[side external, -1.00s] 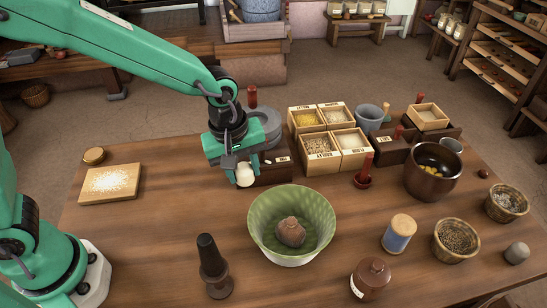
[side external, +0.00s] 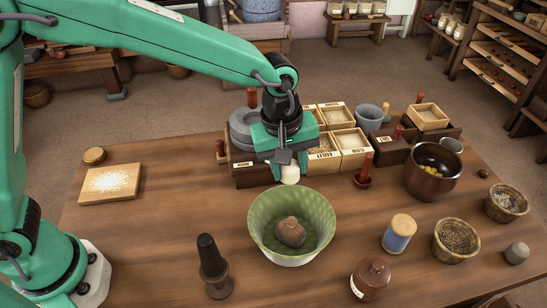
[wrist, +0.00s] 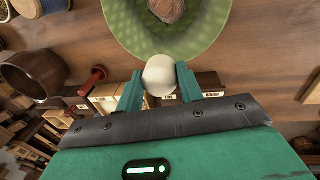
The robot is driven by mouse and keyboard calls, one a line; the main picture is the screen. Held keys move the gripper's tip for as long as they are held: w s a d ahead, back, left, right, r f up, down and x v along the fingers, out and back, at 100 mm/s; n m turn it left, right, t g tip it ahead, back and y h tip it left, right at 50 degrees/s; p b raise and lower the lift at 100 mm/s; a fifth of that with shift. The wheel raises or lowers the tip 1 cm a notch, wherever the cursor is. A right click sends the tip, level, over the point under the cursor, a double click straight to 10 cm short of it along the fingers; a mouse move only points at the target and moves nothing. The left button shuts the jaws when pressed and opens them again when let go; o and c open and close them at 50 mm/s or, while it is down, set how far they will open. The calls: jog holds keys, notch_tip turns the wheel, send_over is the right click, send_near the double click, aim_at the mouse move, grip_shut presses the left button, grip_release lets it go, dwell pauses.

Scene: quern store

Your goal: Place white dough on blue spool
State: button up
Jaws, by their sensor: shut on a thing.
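My gripper (side external: 288,172) is shut on the white dough (side external: 290,174), a small pale ball, and holds it above the table just behind the green bowl. In the wrist view the dough (wrist: 159,75) sits between the two green fingers. The blue spool (side external: 398,233) stands upright on the table to the right of the green bowl, with a pale tan top and a blue band around its body. The spool is well apart from my gripper, to its right and nearer the front.
Labelled grain boxes (side external: 351,160) stand at the back.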

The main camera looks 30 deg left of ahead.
aim_at(406, 224)
jog(key=s+d+r+m, duration=0.1)
jog(key=d+r, duration=0.1)
jog(key=d, duration=0.6)
jog(key=s+d+r+m, duration=0.1)
jog(key=s+d+r, duration=0.1)
jog(key=d, duration=0.7)
jog(key=s+d+r+m, duration=0.1)
jog(key=s+d+r, duration=0.1)
jog(key=d, duration=0.7)
jog(key=shift+r+g, duration=0.3)
jog(key=shift+r, duration=0.2)
jog(key=w+f, duration=0.2)
jog(key=w, duration=0.1)
jog(key=w+a+f, duration=0.1)
jog(key=w+f, duration=0.1)
jog(key=w, duration=0.2)
jog(key=w+a+f, duration=0.1)
jog(key=w+f, duration=0.2)
jog(key=w, duration=0.1)
jog(key=shift+w+a, duration=0.15)
jog(key=shift+a, duration=0.05)
jog(key=shift+f, duration=0.15)
jog(key=shift+f, duration=1.85)
jog(key=shift+f, duration=0.15)
